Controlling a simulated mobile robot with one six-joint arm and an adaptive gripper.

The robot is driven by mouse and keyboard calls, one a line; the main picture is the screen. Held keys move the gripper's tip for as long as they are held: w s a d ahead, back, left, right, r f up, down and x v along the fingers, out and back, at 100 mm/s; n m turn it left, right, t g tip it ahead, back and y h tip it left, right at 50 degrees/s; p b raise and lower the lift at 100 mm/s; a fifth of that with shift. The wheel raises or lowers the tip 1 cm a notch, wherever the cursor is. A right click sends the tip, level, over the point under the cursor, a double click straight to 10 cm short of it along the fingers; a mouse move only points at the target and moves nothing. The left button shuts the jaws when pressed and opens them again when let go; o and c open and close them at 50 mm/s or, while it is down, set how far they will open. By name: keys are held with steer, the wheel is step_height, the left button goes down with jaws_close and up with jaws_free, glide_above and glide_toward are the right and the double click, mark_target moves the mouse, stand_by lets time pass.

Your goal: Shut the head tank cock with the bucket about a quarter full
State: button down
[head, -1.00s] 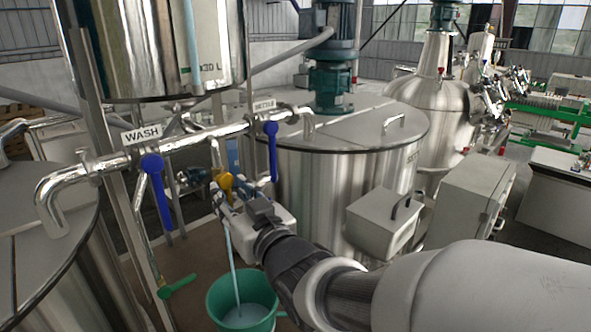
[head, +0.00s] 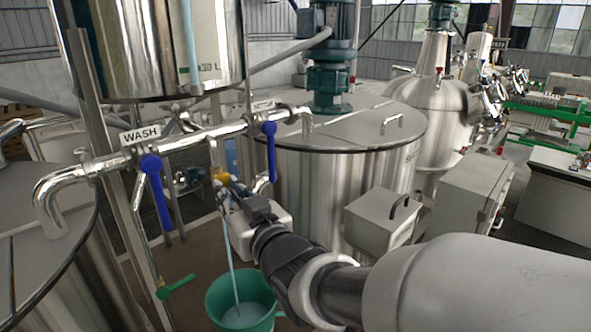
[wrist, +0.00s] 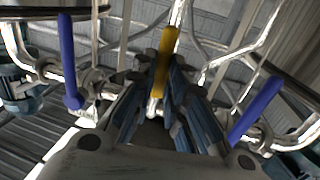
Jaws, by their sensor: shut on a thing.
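The head tank (head: 150,50) is the shiny steel vessel at upper left in the head view. A cock with a yellow lever (head: 222,178) sits below the WASH and SETTLE pipe. The lever also shows in the wrist view (wrist: 164,62), between my fingers. My gripper (head: 232,190) is shut on it. A pale stream (head: 229,245) runs from the cock into the green bucket (head: 212,300) on the floor. Liquid (head: 243,316) covers the bucket's bottom; its exact level is hard to judge. My gripper hides part of the cock.
Two blue levers, at WASH (head: 155,190) and SETTLE (head: 271,150), hang down on either side of the cock. A green-handled valve (head: 176,286) is low at left. A large lidded tank (head: 335,180) and a grey box (head: 383,215) stand behind and right of my arm.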

steer(key=shift+f+b, duration=0.1)
steer(key=shift+b, duration=0.5)
steer(key=shift+w+d+r+n+g+y+b, duration=0.2)
steer(key=shift+n+y+b, duration=0.5)
steer(key=shift+n+b, duration=2.65)
steer(key=shift+w+d+r+n+g+y+b, duration=0.25)
steer(key=shift+n+y+b, duration=0.45)
steer(key=shift+n+b, duration=2.65)
steer(key=shift+w+d+r+n+g+y+b, duration=0.1)
steer(key=shift+w+d+r+n+y+b, duration=0.4)
steer(key=shift+n+b, duration=2.85)
steer(key=shift+s+a+f+n+y, duration=0.15)
steer(key=shift+a+f+n+y, duration=0.1)
steer(key=shift+a+y, duration=0.05)
steer(key=c, duration=1.6)
jaws_free()
steer(key=shift+d, duration=0.1)
